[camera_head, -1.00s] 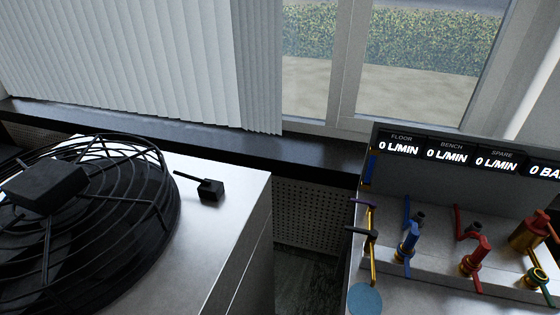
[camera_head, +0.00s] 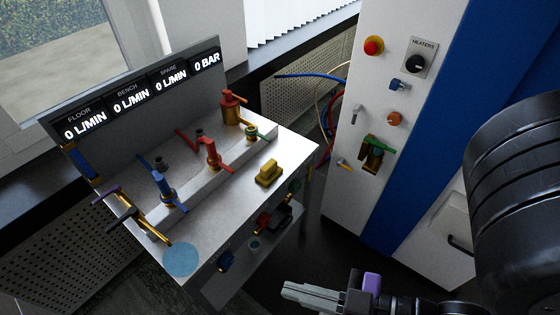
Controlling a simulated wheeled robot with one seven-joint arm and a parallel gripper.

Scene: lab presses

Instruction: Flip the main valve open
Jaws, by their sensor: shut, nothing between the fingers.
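A silver bench panel carries several valves, and none has a readable label marking it as the main valve. Purple- and black-handled levers (camera_head: 120,214) stand at the left end. The display (camera_head: 207,60) above the right end reads 0 BAR; the others read 0 L/MIN. My gripper (camera_head: 287,289) is shut and empty, low in front of the bench and apart from it.
A white and blue cabinet (camera_head: 390,150) stands to the right with a red button, a heaters knob and other fittings. Hoses (camera_head: 325,105) run between bench and cabinet. Dark floor shows between bench and cabinet.

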